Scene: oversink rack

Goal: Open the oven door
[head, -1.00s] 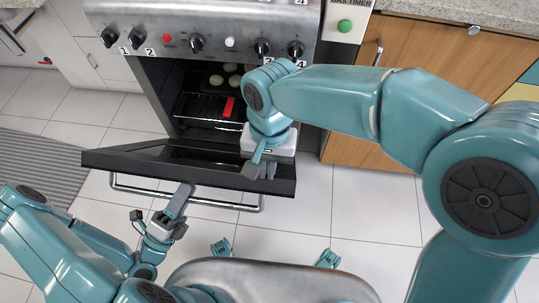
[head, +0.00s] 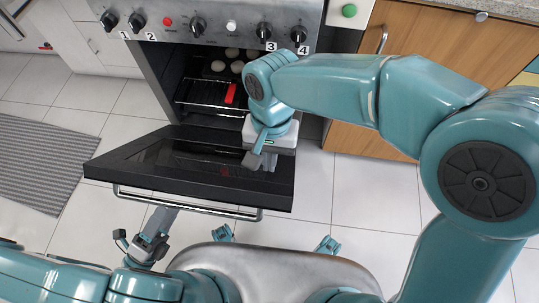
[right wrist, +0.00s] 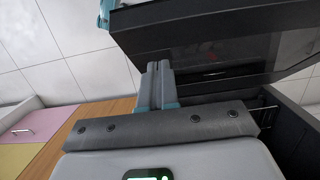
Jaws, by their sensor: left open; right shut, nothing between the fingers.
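The black oven door (head: 215,185) stands partly open, tilted down toward me, with its inner glass facing up. Its metal bar handle (head: 190,203) runs along the near edge. My right gripper (head: 256,160) is shut and empty, over the inner face of the door near its right side; I cannot tell whether it touches. In the right wrist view its closed fingers (right wrist: 158,85) lie beside the dark door (right wrist: 215,45). My left gripper (head: 164,218) is open, just below the handle at the near edge; its fingertips are partly hidden by the door and handle.
The oven cavity holds a wire rack (head: 208,97), a red item (head: 230,93) and several pale round items (head: 232,53). Knobs line the control panel (head: 215,18) above. A wooden cabinet (head: 355,110) stands to the right, a grey mat (head: 45,160) lies at left.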

